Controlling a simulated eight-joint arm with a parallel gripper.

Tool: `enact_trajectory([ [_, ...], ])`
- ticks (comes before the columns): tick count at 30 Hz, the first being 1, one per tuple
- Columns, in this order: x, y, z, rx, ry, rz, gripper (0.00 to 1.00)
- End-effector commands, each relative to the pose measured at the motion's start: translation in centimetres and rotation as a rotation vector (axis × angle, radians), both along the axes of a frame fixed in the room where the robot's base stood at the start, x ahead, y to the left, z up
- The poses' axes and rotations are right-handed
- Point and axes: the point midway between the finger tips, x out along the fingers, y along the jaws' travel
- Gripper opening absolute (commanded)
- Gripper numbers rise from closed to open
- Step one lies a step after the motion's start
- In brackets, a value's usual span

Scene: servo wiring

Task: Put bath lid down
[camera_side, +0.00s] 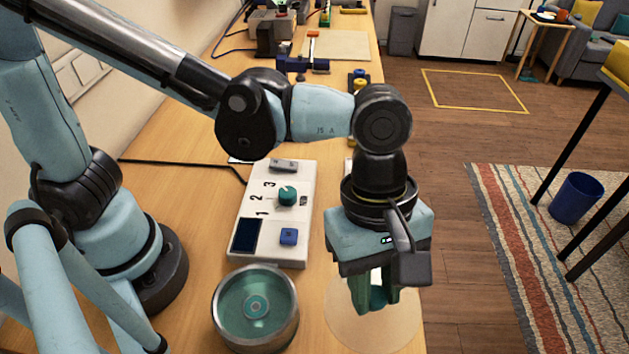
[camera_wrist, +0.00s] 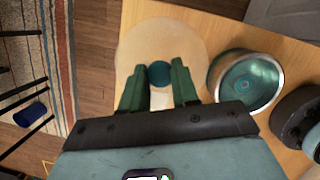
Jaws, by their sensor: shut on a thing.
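The bath lid (camera_wrist: 135,50) appears as a pale round disc with a round teal knob (camera_wrist: 159,73) at its middle in the wrist view. The lid also shows in the side view (camera_side: 345,325), below my gripper at the table's right edge. My gripper (camera_side: 376,303) points down and is shut on the lid's knob; its green fingers show on either side of it in the wrist view (camera_wrist: 158,85). I cannot tell whether the lid touches the table. The open round metal bath (camera_side: 218,310) with a teal inside stands left of the lid; it also shows in the wrist view (camera_wrist: 215,75).
A white control panel (camera_side: 273,222) with a green knob and blue button lies behind the bath. A blue clamp-like tool (camera_side: 303,64) and other items stand farther back on the wooden table (camera_side: 180,170). The table's right edge is close beside the lid.

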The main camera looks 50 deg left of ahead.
Motion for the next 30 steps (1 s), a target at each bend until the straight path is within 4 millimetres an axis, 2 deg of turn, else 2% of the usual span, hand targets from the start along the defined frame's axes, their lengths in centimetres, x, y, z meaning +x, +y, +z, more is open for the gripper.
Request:
enact_trajectory([
  [10, 0.3, -0.4, -3.7, -0.001, 0.000, 0.011, 0.00],
  [17, 0.3, -0.4, -5.2, -0.001, 0.000, 0.011, 0.00],
  [24, 0.3, -0.4, -7.8, -0.001, 0.000, 0.011, 0.00],
  [30, 0.2, -0.3, -8.4, -0.001, 0.000, 0.011, 0.00],
])
